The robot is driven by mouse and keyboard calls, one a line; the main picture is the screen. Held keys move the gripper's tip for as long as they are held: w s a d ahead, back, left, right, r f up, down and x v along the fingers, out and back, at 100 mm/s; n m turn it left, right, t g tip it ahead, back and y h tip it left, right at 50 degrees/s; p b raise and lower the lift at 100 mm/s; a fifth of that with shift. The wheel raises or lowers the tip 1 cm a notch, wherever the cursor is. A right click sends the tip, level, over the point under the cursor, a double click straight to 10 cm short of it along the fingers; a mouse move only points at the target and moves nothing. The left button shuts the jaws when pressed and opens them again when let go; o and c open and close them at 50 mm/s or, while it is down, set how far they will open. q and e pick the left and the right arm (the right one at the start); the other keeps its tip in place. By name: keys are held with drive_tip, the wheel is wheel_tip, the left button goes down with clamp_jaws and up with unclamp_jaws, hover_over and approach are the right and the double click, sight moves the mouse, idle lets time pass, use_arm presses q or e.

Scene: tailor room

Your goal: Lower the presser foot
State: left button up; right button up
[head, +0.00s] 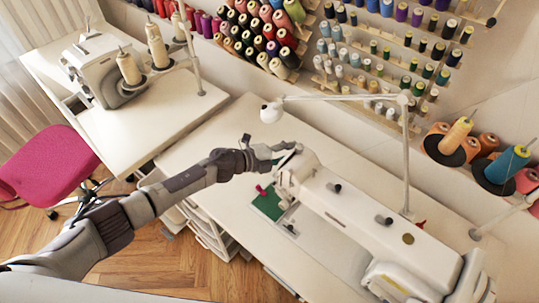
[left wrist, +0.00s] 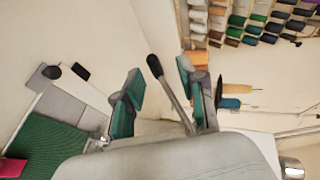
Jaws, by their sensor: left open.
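The white sewing machine (head: 350,218) stands on the white table, its head end towards my left arm. My left gripper (head: 272,151) is at that head end. In the left wrist view the left gripper (left wrist: 160,78) is open, with a teal-padded finger on each side of a grey lever with a black knob (left wrist: 154,65). The lever lies nearer the right finger; I cannot tell whether they touch. The machine's pale housing (left wrist: 170,158) fills the bottom of that view. The presser foot itself is not clearly visible. My right gripper is not in view.
Green cloth (head: 268,203) lies under the machine head, with a small pink item (head: 262,190) beside it. A white lamp (head: 271,112) stands behind the machine. Another machine (head: 105,68) is on the left table, near a pink chair (head: 45,165). Thread spools hang on the wall.

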use_arm(q)
drive_tip(key=v, duration=0.8)
drive_tip(key=shift+s+a, duration=0.25)
drive_tip(key=shift+r, duration=0.1)
